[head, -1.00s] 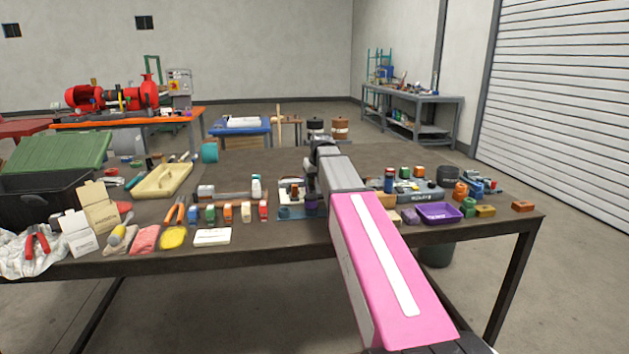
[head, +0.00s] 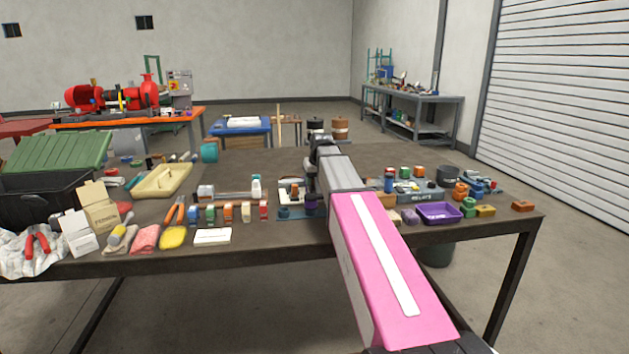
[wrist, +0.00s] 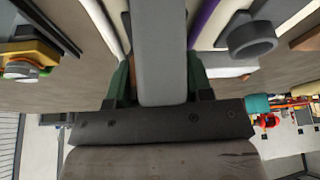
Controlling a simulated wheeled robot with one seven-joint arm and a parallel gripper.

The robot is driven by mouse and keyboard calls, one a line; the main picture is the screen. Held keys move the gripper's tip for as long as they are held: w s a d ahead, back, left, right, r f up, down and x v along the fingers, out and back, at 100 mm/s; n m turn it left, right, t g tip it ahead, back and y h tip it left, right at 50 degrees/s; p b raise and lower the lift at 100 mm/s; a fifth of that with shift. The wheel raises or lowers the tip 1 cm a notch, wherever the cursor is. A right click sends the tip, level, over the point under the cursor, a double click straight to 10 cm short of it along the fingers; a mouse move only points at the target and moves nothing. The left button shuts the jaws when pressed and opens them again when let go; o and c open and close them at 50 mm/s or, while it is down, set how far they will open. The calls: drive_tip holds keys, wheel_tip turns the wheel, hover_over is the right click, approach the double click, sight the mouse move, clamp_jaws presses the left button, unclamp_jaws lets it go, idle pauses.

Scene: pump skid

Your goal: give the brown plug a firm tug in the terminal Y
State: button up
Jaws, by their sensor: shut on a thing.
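In the wrist view my gripper (wrist: 160,82) has its two green fingers on either side of a wide grey bar, which hides most of what lies between them. A small brown patch, the part of the brown plug (wrist: 130,66) that shows, is beside the left finger. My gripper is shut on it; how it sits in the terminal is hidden. In the head view my arm hides the fingertips. A pale frame (head: 285,197) with a small brown part stands just left of my wrist. I cannot read a Y mark.
A purple part (head: 311,205) stands close to my wrist. A purple tray (head: 438,213) and several coloured blocks lie to the right. A row of small coloured parts and a white card (head: 212,236) lie to the left. The table behind my arm is mostly clear.

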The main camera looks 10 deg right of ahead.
drive_tip(key=shift+f, duration=0.1)
idle(0.3)
drive_tip(key=o, duration=1)
